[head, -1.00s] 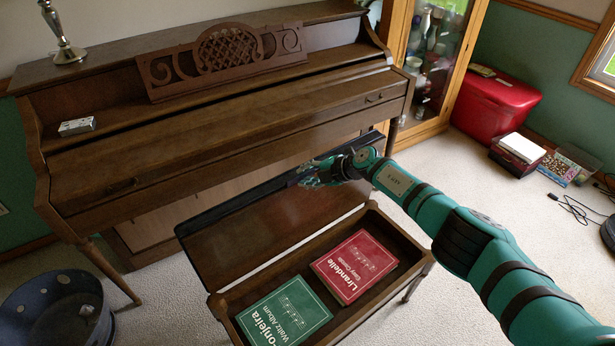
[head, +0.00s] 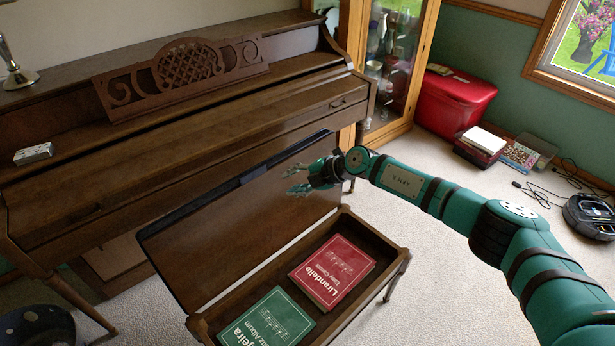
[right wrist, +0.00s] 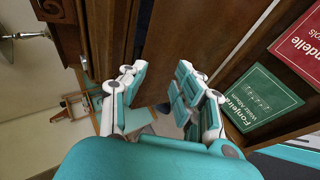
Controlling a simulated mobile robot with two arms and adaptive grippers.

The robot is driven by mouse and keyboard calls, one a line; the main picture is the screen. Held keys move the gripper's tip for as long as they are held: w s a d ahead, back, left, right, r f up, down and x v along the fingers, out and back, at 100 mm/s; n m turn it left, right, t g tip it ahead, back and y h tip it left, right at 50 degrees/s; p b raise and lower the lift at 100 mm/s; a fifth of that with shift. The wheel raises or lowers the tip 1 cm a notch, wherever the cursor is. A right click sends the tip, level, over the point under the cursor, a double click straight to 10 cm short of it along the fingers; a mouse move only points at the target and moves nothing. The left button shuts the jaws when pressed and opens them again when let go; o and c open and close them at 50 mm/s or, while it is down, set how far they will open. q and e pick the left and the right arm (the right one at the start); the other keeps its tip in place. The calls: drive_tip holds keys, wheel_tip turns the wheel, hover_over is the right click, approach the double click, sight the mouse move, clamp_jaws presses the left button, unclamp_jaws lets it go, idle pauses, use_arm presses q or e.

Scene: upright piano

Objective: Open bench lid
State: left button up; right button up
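The bench lid (head: 240,220) is raised and stands tilted up on the piano side of the bench (head: 385,290). Its broad brown face also shows in the right wrist view (right wrist: 182,38). The open bench box holds a red music book (head: 333,270) and a green music book (head: 268,322). My right gripper (head: 298,180) is in front of the lid's face, near its upper right part. In the right wrist view its fingers (right wrist: 158,88) are spread apart with nothing held between them. I cannot tell whether a finger touches the lid. My left gripper is out of view.
The upright piano (head: 190,115) stands close behind the lid. A glass cabinet (head: 395,60) and a red chest (head: 453,100) are at the back right. Boxes, cables and a dark round device (head: 590,215) lie on the carpet at right.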

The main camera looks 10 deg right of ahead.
drive_tip(key=v, duration=0.5)
